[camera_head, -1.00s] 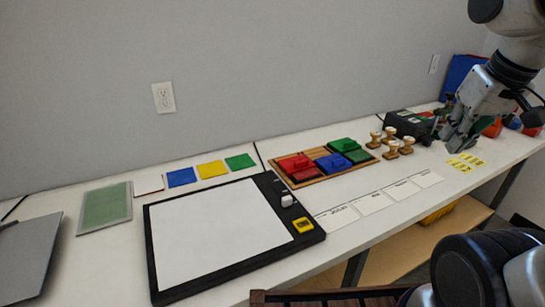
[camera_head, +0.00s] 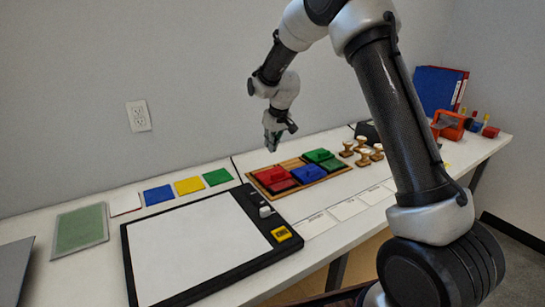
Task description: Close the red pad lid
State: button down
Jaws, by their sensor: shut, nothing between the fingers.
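The red pad (camera_head: 282,186) sits at the left end of a wooden tray (camera_head: 300,186) on the table. A brighter red piece with a raised part, which looks like its lid (camera_head: 267,174), lies flat at the back of it, apparently off the darker front part. The hinge is too small to make out. My gripper (camera_head: 272,148) is shut and empty. It points down in the air above and behind the red pad, apparently not touching it.
A blue pad (camera_head: 309,174) and a green pad (camera_head: 322,158) share the tray. Wooden stamps (camera_head: 363,150) stand to the right. A black-framed white board (camera_head: 200,245) lies at the front left. Coloured squares (camera_head: 188,186) lie behind it.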

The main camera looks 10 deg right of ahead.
aim_at(269, 172)
jog(key=x, duration=0.9)
jog(key=shift+s+d+f, duration=0.1)
jog(key=shift+s+f, duration=0.05)
jog(key=shift+f, duration=0.05)
jog(key=shift+s+d+r, duration=0.1)
jog(key=shift+s+d, duration=0.1)
jog(key=shift+s, duration=0.4)
jog(key=shift+s+d, duration=0.2)
jog(key=shift+s, duration=0.45)
jog(key=shift+s+d, duration=0.2)
jog(key=shift+s, duration=0.3)
